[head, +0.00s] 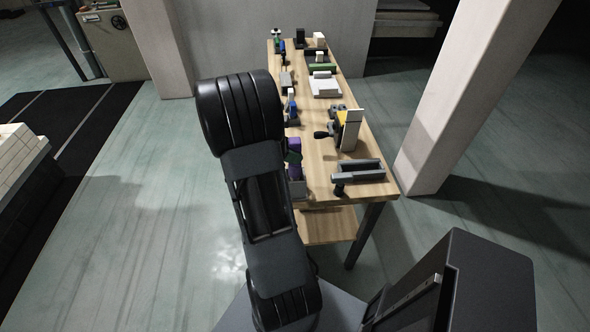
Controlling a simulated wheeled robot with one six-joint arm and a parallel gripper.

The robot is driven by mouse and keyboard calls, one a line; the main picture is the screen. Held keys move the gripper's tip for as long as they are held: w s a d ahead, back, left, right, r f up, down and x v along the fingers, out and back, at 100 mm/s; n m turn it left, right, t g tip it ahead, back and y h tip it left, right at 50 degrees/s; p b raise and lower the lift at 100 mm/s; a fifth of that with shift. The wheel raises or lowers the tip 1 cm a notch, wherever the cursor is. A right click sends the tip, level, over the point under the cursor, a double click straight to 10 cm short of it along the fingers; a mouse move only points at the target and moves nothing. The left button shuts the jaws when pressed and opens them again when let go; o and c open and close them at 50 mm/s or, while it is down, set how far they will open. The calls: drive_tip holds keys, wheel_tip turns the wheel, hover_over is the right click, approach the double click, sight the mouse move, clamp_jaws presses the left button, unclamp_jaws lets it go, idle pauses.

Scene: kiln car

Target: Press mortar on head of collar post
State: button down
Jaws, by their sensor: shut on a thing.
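My arm fills the middle of the head view, and my gripper does not show; the arm seems to hide it. I cannot make out any mortar or a post that is clearly the collar post. A pale upright block with a yellow part (351,130) stands on the wooden workbench (379,150), with a dark knobbed tool beside it. A grey open trough (362,170) lies at the bench's near end, with a dark cylinder at its left side. Purple and green pieces (294,157) show at the bench's left edge, partly behind my arm.
Further along the bench are white flat pieces (324,86), a green tray (321,66) and small dark and white items. A car stacked with pale bricks (17,150) stands at the left edge. A concrete pillar (460,90) rises right of the bench. The floor left of my arm is clear.

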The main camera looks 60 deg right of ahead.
sight(294, 143)
drive_tip(key=shift+r+p, duration=1.15)
drive_tip(key=shift+r, duration=0.5)
drive_tip(key=shift+r+p, duration=2.3)
